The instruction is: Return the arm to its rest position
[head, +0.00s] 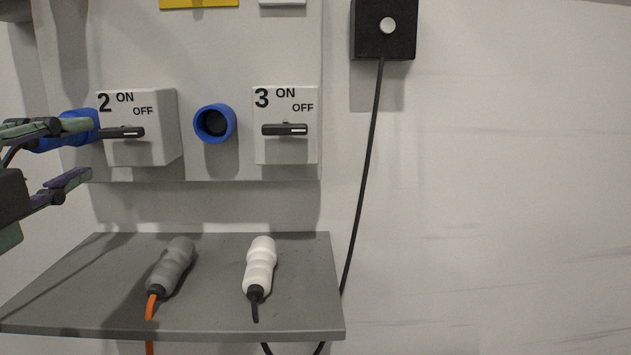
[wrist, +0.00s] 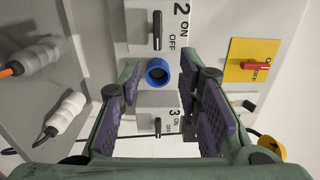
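My gripper (head: 82,150) is at the left edge in the head view, in front of the panel near switch box 2. In the wrist view my gripper (wrist: 163,88) has its two purple-padded fingers spread wide with nothing between them. Beyond the fingers are a blue round socket (wrist: 158,72) and the switch boxes. Most of my arm is outside the head view, and no marked rest position shows.
Switch boxes 2 (head: 155,150) and 3 (head: 285,150) have level black handles. A grey plug (head: 172,266) and a white plug (head: 261,262) lie on the shelf (head: 215,310). A black box (head: 365,35) trails a cable. A red switch (wrist: 256,67) sits right. The right wall is clear.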

